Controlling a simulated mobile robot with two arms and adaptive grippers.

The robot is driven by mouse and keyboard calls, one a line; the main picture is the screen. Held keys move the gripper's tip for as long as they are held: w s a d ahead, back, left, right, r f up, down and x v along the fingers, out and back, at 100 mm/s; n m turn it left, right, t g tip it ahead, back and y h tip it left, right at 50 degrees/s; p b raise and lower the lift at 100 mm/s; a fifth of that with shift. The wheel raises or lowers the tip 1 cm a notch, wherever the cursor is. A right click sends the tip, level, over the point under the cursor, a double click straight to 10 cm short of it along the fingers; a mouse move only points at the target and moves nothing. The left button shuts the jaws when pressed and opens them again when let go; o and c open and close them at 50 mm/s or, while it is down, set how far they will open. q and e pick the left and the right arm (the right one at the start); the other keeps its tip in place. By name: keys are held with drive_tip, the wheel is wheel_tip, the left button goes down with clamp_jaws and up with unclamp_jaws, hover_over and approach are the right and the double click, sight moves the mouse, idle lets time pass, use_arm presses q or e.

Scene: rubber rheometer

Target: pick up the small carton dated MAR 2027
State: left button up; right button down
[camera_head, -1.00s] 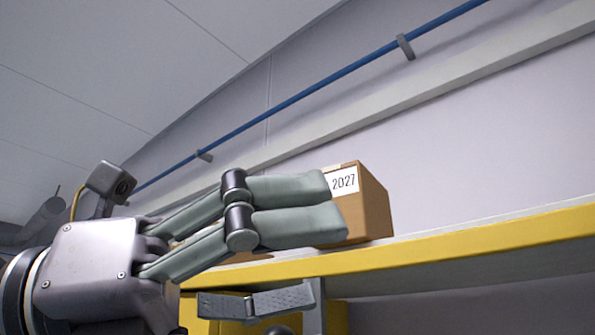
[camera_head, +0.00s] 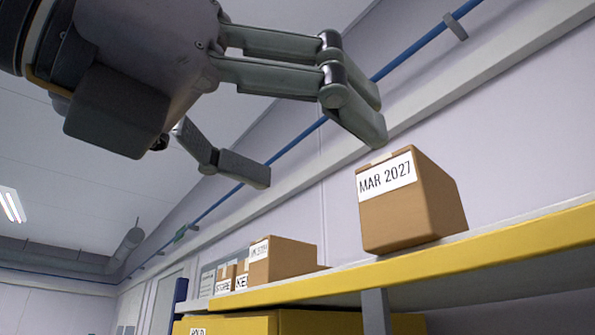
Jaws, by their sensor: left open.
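The small brown carton labelled MAR 2027 (camera_head: 405,212) stands on a yellow-edged shelf (camera_head: 470,247), right of centre. Its white label faces me and reads clearly. My left gripper (camera_head: 315,155) is open and empty, above and to the left of the carton. Two of its fingers reach over toward the carton's top left and a third finger hangs lower on the left. In the picture a fingertip comes near the carton's top edge; I cannot tell the depth gap. My right gripper is not in view.
Further left on the shelf stand another brown carton (camera_head: 283,259) with an unreadable label and smaller labelled boxes (camera_head: 226,278). Yellow bins (camera_head: 235,325) sit below the shelf. A blue pipe (camera_head: 398,62) runs along the wall behind. The shelf right of the carton is clear.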

sight(414, 209)
use_arm(q)
drive_tip(key=p+x, duration=0.6)
drive_tip(key=x, duration=1)
drive_tip(key=shift+w+d+p, duration=0.2)
drive_tip(key=shift+d+p, duration=0.1)
drive_tip(key=shift+p, duration=0.05)
drive_tip(key=shift+w+d+f, duration=0.1)
drive_tip(key=shift+w+d, duration=0.2)
drive_tip(key=shift+d, duration=0.05)
drive_tip(key=shift+c, duration=0.3)
drive_tip(key=c, duration=1.3)
drive_tip(key=shift+a, duration=0.1)
drive_tip(key=shift+c, duration=0.2)
